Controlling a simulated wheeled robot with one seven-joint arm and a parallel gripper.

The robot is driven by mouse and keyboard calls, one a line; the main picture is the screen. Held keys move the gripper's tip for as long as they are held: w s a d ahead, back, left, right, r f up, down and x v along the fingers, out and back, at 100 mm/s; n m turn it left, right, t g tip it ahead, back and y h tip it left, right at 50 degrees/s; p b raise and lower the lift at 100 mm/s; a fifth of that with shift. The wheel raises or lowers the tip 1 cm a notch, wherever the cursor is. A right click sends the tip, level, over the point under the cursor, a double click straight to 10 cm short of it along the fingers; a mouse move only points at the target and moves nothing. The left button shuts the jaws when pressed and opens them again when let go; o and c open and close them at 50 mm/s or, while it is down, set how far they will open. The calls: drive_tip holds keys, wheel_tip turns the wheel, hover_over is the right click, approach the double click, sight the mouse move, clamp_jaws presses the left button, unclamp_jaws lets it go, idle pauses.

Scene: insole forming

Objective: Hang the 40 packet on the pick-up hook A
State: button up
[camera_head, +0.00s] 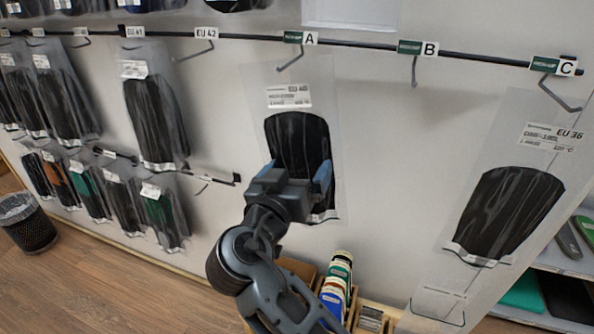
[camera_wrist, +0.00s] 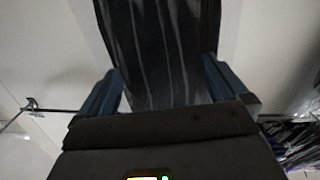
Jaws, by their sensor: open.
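The 40 packet (camera_head: 296,140) is a clear sleeve with a black insole and a white label reading EU 40. It is upright against the wall below the sign A. Hook A (camera_head: 291,60) overlaps the clear top of the sleeve; I cannot tell for certain whether it passes through the hole. My gripper (camera_head: 297,172) is open at the lower half of the packet, with one blue finger on each side of the black insole. In the wrist view, the black insole (camera_wrist: 160,40) shows between and beyond the spread fingers (camera_wrist: 162,75), and nothing appears clamped.
Hook B (camera_head: 414,72) is bare. An EU 36 packet (camera_head: 505,210) hangs below hook C (camera_head: 560,95). An EU 41 packet (camera_head: 153,115) and several other packets hang at the left. A bare hook (camera_head: 195,50) is under EU 42. Boxes (camera_head: 337,285) stand low beside my arm.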

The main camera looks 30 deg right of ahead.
drive_tip(key=b+v, duration=0.1)
drive_tip(key=v, duration=0.6)
drive_tip(key=shift+s+a, duration=0.2)
drive_tip(key=shift+a, duration=0.15)
drive_tip(key=s+d+f+n+t+y+p, duration=0.1)
drive_tip(key=s+f+n+t+y+p, duration=0.1)
drive_tip(key=s+f+n+y, duration=1.15)
drive_tip(key=s+r+m+t, duration=0.1)
drive_tip(key=s+r, duration=0.3)
drive_tip(key=s, duration=0.7)
drive_tip(key=s+r+m+t+p, duration=0.1)
drive_tip(key=s+r+m, duration=0.3)
drive_tip(key=s, duration=0.6)
drive_tip(key=shift+s+r+y, duration=0.35)
drive_tip(key=shift+s+r, duration=0.05)
